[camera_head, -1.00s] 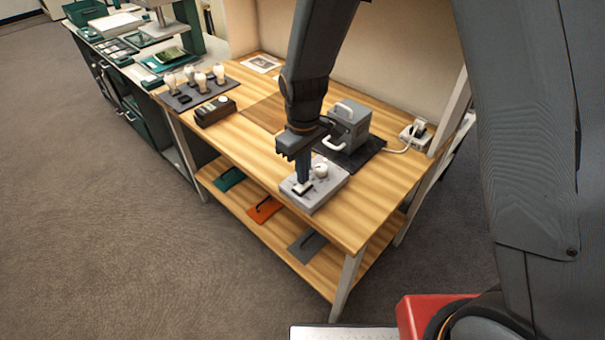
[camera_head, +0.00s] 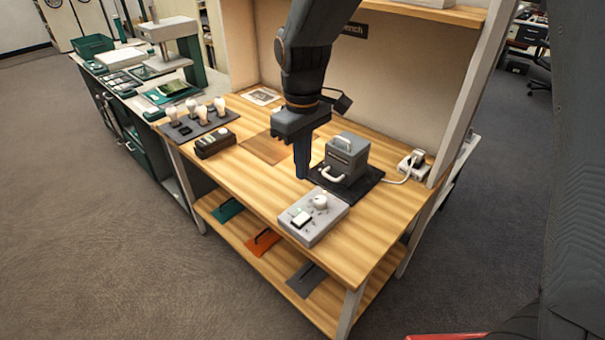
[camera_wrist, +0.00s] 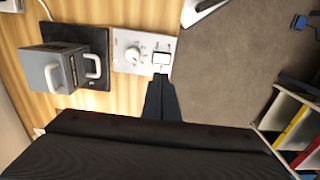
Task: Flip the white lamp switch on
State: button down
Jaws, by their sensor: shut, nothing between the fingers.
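A light grey control box (camera_head: 318,215) sits near the front edge of the wooden bench. It carries a white rocker switch (camera_head: 301,218) in a dark frame and a round white knob (camera_head: 320,202). In the wrist view the white switch (camera_wrist: 161,58) is just beyond my fingertips, with the knob (camera_wrist: 133,54) to its left. I cannot tell which way the rocker is tilted. My gripper (camera_head: 302,176) is shut and empty. It points down behind the box, apart from the switch. The fingers also show in the wrist view (camera_wrist: 160,88).
A grey device with white handles (camera_head: 346,158) stands on a dark mat behind the box. A white-corded socket (camera_head: 412,162) is to its right. A tray with several bulbs (camera_head: 190,128) and a dark box (camera_head: 215,142) are at the left. The bench front around the box is clear.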

aim_at(297, 220)
jog(key=shift+a+b, duration=0.15)
jog(key=shift+b, duration=0.15)
jog(key=b, duration=0.1)
jog(key=a+b, duration=0.1)
jog(key=shift+s+a+r+b, duration=0.1)
jog(key=shift+s+b, duration=0.2)
jog(key=shift+b, duration=0.05)
notch_tip(297, 220, down, 14)
jog(key=p, duration=0.3)
dwell(0.6)
jog(key=shift+s+f, duration=0.15)
jog(key=shift+f, duration=0.15)
